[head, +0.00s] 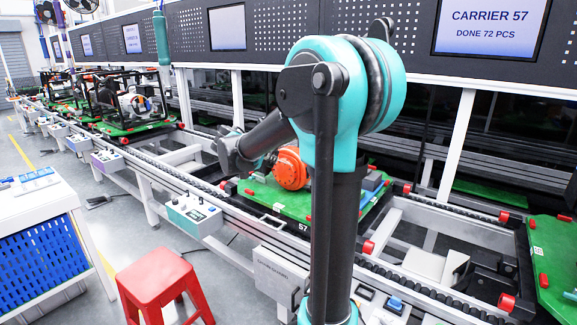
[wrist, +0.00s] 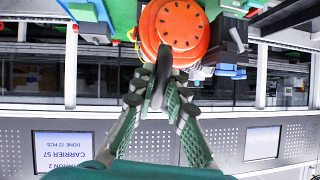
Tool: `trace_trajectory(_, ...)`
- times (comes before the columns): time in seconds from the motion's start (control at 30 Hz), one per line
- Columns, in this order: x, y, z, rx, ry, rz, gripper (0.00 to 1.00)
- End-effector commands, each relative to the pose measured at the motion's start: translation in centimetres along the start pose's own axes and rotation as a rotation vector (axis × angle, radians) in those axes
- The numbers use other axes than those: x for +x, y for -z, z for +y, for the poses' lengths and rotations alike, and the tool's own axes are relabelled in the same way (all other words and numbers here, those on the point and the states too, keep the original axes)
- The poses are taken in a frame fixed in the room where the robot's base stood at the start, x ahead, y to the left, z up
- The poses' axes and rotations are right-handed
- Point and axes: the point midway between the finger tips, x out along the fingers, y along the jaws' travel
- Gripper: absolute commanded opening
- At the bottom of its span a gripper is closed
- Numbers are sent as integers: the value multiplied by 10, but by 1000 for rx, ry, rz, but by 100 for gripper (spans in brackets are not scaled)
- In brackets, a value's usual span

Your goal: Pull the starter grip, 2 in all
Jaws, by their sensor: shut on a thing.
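An orange round starter housing (head: 290,170) sits on a green pallet (head: 283,203) on the conveyor, partly hidden behind my arm. In the wrist view, which looks upside down, the orange housing (wrist: 180,25) is at the top centre. My gripper (wrist: 160,82) is right in front of its edge, both fingers closed in on a small dark piece, the starter grip (wrist: 157,94). The fingers cover most of the grip. I cannot make out a cord between grip and housing. In the head view my fingers are mostly hidden.
Another green pallet (head: 552,262) stands at the right. Pallets with black-framed machines (head: 125,105) stand further up the line at left. A control box (head: 194,215) is on the near rail. A red stool (head: 158,280) and a white table (head: 38,200) stand in front. A screen (head: 490,28) reads "CARRIER 57, DONE 72 PCS".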

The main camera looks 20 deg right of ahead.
Motion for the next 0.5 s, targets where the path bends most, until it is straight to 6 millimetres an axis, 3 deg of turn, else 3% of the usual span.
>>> trace_trajectory(0.5,76,0,0,1,0,0,0)
